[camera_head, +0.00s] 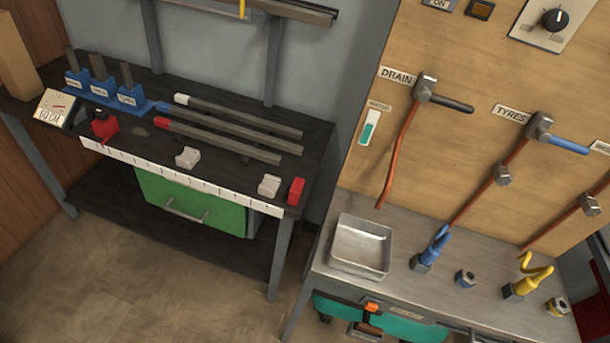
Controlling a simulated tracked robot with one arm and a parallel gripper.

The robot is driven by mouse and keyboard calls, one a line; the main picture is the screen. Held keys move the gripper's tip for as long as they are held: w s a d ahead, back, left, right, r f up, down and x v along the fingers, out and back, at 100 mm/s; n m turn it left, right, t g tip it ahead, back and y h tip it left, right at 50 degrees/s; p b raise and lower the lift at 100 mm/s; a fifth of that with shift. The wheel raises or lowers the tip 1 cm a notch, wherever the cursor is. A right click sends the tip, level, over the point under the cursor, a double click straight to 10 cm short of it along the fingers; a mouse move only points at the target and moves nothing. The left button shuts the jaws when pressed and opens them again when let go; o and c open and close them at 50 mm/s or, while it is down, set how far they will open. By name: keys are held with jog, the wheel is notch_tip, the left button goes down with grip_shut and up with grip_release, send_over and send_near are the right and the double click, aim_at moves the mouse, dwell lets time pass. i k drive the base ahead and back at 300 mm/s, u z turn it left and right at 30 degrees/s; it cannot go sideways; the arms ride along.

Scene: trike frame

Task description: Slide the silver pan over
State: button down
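The silver pan (361,248) is a shallow, square metal tray. It stands upright and looks empty. It sits on the left end of the grey metal bench (430,232), close to the bench's left and front edges. The DRAIN lever (424,90) is on the wooden panel above, and its orange-red pipe (398,155) ends above and slightly right of the pan. My gripper is not in view.
Right of the pan stand a blue hose fitting (431,250), a nut-like part (465,278) and a yellow fitting (527,276). A dark workbench (225,115) with bars and clamps stands at the left, with a floor gap between benches.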

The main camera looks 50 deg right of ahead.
aim_at(360, 247)
jog(key=u, duration=0.9)
jog(key=k, duration=1.55)
jog(key=z, duration=1.75)
jog(key=i, duration=1)
jog(key=u, duration=0.05)
